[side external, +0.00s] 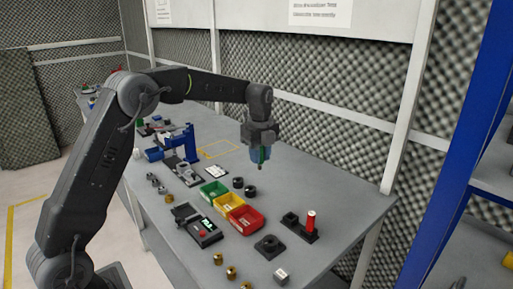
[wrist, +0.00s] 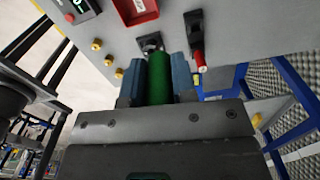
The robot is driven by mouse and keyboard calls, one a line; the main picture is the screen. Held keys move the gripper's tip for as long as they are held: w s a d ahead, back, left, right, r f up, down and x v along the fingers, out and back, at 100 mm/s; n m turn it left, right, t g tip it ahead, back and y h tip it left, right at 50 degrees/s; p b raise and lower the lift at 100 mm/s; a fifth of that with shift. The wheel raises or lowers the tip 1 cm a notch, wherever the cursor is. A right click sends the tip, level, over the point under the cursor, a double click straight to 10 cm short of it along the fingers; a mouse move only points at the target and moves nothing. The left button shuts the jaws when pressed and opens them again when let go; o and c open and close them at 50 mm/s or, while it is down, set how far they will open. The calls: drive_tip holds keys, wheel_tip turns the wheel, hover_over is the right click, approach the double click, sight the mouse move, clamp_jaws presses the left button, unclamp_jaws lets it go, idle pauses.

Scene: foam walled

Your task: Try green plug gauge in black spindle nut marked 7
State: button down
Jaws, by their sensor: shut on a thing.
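My gripper (side external: 259,156) is shut on the green plug gauge (side external: 262,154) and holds it in the air above the bench, tip down. In the wrist view the green gauge (wrist: 158,80) sits between the blue fingers of my gripper (wrist: 157,92). Two small black ring-like parts, a left one (side external: 238,182) and a right one (side external: 250,191), stand on the bench below, right of the bins. They look like nuts, but I cannot read any number on them. A black block with a round opening (side external: 270,244) lies nearer the front; it also shows in the wrist view (wrist: 150,41).
Green (side external: 213,193), yellow (side external: 228,204) and red (side external: 244,219) bins stand in a row. A red cylinder (side external: 311,221) stands upright in a black holder (side external: 299,231). Brass pieces (side external: 231,272) and a pale cube (side external: 281,275) lie at the front. A blue press (side external: 183,143) stands behind.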

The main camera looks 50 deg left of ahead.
drive_tip(key=s+d+f, duration=0.6)
drive_tip(key=d+f, duration=0.2)
drive_tip(key=d, duration=0.3)
drive_tip(key=shift+d+f, duration=0.3)
drive_tip(key=shift+f, duration=0.05)
drive_tip(key=shift+f, duration=2.9)
drive_tip(key=shift+f, duration=1.4)
drive_tip(key=shift+r, duration=0.15)
wheel_tip(320, 180, up, 6)
drive_tip(key=shift+r, duration=0.15)
idle(0.8)
